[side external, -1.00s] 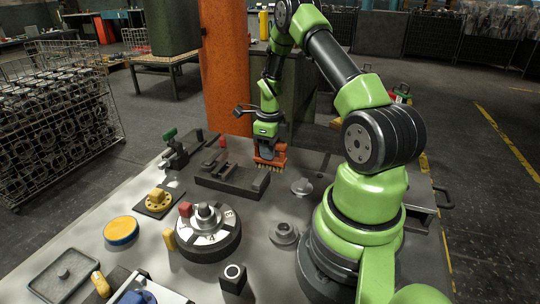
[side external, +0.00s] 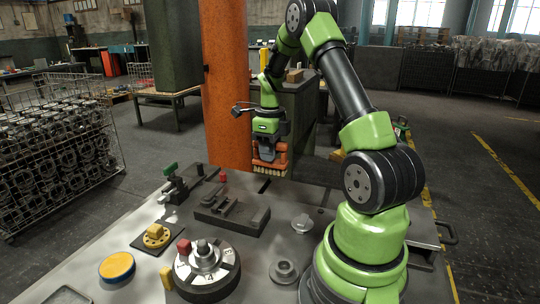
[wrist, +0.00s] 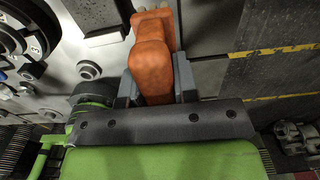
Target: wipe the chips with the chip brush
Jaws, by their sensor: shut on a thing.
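The chip brush (side external: 270,161) has an orange body and pale bristles pointing down. My gripper (side external: 268,146) is shut on it and holds it above the far part of the grey bench, behind the dark vise. In the wrist view the orange brush handle (wrist: 152,62) sits between the two grey fingers of my gripper (wrist: 154,88). The bristle tips look clear of the bench top. I cannot make out any chips in either view.
On the bench (side external: 120,235) stand a dark vise (side external: 232,212), a round numbered fixture (side external: 206,266), a yellow-topped disc (side external: 117,267), a small silver dish (side external: 302,224) and a grey flanged ring (side external: 284,271). An orange column (side external: 224,80) rises behind the bench.

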